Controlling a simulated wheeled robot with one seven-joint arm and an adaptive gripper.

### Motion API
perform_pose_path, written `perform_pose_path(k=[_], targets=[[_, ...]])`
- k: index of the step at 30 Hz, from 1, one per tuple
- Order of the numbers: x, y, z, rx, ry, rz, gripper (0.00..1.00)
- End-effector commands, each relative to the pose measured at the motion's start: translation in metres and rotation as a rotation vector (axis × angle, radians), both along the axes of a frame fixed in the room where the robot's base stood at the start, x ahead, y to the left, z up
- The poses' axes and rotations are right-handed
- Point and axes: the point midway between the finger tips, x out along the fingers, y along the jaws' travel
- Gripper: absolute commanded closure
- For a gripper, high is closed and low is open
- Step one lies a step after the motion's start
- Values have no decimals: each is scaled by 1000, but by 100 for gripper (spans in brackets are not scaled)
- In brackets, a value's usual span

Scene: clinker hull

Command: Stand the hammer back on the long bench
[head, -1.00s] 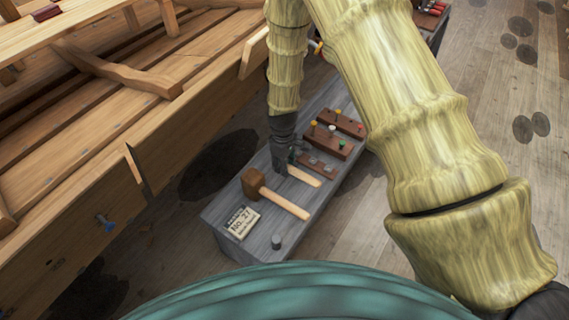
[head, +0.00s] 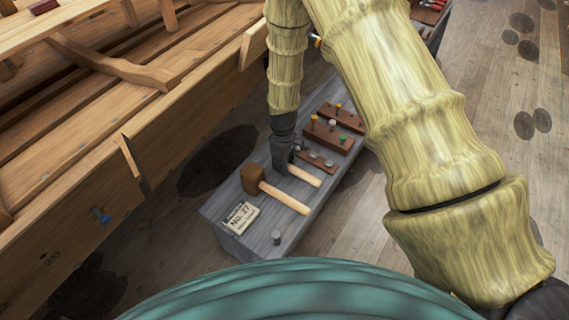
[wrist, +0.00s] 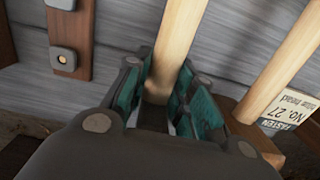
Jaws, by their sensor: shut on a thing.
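The hammer (head: 305,174) shows as a pale wooden handle over the long grey bench (head: 280,215); its head is hidden by my gripper. My gripper (head: 285,160) is low over the bench, pointing down. In the wrist view my gripper (wrist: 168,105) has its teal-lined fingers on both sides of the hammer's handle (wrist: 178,45), shut on it. The handle lies about level with the bench top. I cannot tell whether it touches the bench.
A brown-headed mallet (head: 252,179) lies beside the hammer on the bench. A "No. 27" card (head: 240,217) and a small grey peg (head: 277,238) are at the near end. Brown blocks with coloured pegs (head: 327,136) stand beyond my gripper. The wooden hull (head: 175,130) is at left.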

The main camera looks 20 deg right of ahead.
Motion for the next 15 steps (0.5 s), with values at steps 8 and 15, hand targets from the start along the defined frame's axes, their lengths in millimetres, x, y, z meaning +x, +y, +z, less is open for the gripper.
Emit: perform_pose_path(k=[8, 15], targets=[[0, 0, -4, 1, -1, 0, 100], [0, 0, -4, 0, 0, 0, 50]])
